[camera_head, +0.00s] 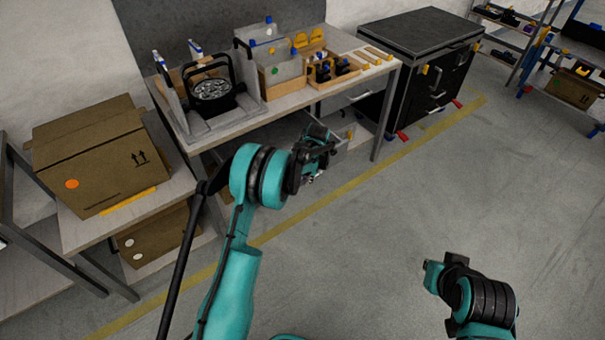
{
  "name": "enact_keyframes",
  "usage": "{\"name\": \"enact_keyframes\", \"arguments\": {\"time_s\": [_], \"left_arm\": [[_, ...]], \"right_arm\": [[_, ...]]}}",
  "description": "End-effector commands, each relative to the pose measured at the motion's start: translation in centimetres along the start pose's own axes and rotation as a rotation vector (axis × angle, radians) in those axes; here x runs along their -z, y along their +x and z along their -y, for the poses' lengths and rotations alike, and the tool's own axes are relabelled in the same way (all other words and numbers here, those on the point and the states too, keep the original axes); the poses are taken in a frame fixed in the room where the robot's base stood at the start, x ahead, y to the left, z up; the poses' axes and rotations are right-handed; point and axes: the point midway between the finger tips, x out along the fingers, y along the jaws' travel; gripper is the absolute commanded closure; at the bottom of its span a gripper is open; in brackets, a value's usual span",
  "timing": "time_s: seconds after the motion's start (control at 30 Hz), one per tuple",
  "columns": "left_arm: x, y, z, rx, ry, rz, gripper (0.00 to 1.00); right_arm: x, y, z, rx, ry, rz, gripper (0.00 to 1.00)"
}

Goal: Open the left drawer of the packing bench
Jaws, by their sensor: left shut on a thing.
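The packing bench (290,101) stands at the upper middle, with a light top on metal legs. Under its top a grey drawer (343,146) stands out from the bench front, partly hidden behind my left gripper. My left gripper (318,160) is shut at the drawer's front, apparently on its handle, which the fingers hide. How far the drawer is out is hard to tell. My right arm (482,302) is at the lower right, apart from the bench; its gripper fingers cannot be made out.
The bench top holds a black round fixture (211,89), grey panels and wooden bins (331,74). A cardboard box (95,155) sits on a side table at left. A black cabinet (420,75) stands right of the bench. The grey floor (430,190) in front is clear.

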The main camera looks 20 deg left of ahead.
Motion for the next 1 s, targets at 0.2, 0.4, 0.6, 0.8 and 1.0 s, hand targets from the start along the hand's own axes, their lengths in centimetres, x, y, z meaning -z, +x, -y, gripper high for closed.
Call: {"name": "enact_keyframes", "arguments": {"time_s": [0.2, 0.4, 0.6, 0.8, 1.0], "left_arm": [[0.0, -0.1, 0.3, 0.000, 0.000, 0.000, 1.00], [0.0, -0.1, 0.3, 0.000, 0.000, 0.000, 0.79], [0.0, -0.1, 0.3, 0.000, 0.000, 0.001, 0.66], [0.0, -0.3, 0.2, -0.001, 0.000, 0.001, 0.66], [0.0, -3.2, 0.3, 0.000, 0.001, 0.001, 0.66]], "right_arm": [[0.0, 0.0, 0.0, 0.000, 0.000, 0.000, 1.00], [0.0, 0.0, 0.0, 0.000, 0.000, 0.000, 1.00], [0.0, 0.0, 0.0, 0.000, 0.000, 0.000, 1.00], [0.0, 0.0, 0.0, 0.000, 0.000, 0.000, 1.00], [0.0, 0.0, 0.0, 0.000, 0.000, 0.000, 1.00]]}}
